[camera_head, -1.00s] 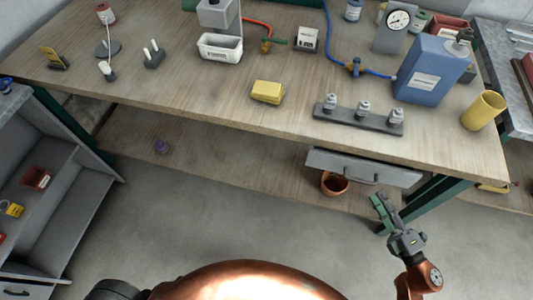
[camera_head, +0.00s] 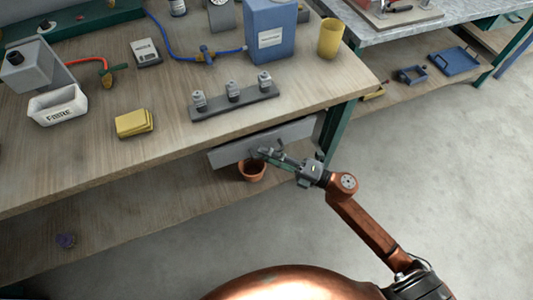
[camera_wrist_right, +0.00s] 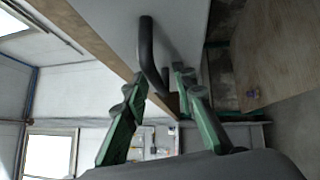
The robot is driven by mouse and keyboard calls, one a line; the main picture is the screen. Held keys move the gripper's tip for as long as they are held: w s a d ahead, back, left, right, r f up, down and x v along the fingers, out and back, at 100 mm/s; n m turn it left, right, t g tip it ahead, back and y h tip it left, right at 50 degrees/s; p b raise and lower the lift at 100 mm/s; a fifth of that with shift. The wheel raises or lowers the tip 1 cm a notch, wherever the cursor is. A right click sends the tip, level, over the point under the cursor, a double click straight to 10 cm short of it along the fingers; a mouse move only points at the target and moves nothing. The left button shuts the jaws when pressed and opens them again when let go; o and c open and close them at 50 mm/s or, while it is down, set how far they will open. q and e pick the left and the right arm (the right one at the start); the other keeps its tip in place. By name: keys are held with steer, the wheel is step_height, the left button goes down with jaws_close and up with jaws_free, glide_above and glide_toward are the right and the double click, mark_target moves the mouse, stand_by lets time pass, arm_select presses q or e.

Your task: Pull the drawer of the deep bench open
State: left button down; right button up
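The deep bench (camera_head: 160,160) has a wooden top, and a grey drawer (camera_head: 297,132) sits under its front edge. The drawer looks shut. My right gripper (camera_head: 264,152) is at the drawer front and covers part of it. In the right wrist view, the dark bar handle (camera_wrist_right: 147,58) stands out from the pale drawer front (camera_wrist_right: 185,25). The green fingers of my right gripper (camera_wrist_right: 160,85) are spread on either side of the handle's near part, with gaps visible. My left gripper is out of view.
A brown pot (camera_head: 251,172) stands on the lower shelf below the drawer. A green bench leg (camera_head: 335,130) is right of the drawer. The floor at right is clear.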

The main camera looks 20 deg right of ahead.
steer(key=shift+c, duration=0.4)
jaws_close()
